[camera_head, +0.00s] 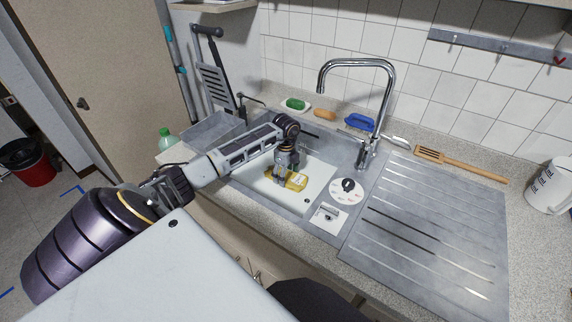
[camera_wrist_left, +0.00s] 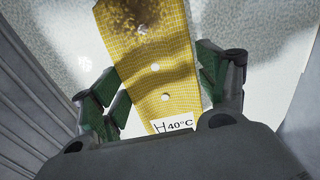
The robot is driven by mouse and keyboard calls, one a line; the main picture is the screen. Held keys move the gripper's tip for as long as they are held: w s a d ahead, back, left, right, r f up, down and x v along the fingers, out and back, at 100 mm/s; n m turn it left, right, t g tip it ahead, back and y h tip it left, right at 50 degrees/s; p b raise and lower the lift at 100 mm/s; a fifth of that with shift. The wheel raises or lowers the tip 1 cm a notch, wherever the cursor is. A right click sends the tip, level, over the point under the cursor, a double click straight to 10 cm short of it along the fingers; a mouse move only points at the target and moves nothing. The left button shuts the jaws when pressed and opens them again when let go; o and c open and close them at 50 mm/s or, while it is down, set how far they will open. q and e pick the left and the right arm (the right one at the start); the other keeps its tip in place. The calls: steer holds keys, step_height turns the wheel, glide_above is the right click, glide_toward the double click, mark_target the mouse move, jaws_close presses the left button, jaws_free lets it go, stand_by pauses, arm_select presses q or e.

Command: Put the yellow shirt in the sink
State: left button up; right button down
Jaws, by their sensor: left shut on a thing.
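The yellow shirt (camera_head: 296,182) is a small folded yellow cloth low in the sink (camera_head: 318,178), by its pale basin floor. My left gripper (camera_head: 284,174) points down into the sink and is shut on the shirt. In the left wrist view the checked yellow shirt (camera_wrist_left: 150,60) runs between the green-padded fingers of the left gripper (camera_wrist_left: 155,95). A white 40°C label and two pale buttons show on it. I cannot tell if the shirt touches the basin floor. My right gripper is out of view.
A tall chrome faucet (camera_head: 387,85) stands behind the sink. A ribbed drainboard (camera_head: 430,215) lies to its right, with a wooden spatula (camera_head: 465,164) behind. A green sponge dish (camera_head: 295,104) and blue brush (camera_head: 359,122) sit at the back. A green bottle (camera_head: 166,138) stands left.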

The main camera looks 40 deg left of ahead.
arm_select(q)
steer(key=shift+f, duration=1.85)
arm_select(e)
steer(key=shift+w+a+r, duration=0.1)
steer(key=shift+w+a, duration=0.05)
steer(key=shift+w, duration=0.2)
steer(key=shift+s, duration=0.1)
arm_select(q)
steer(key=o, duration=1.1)
steer(key=shift+f, duration=0.1)
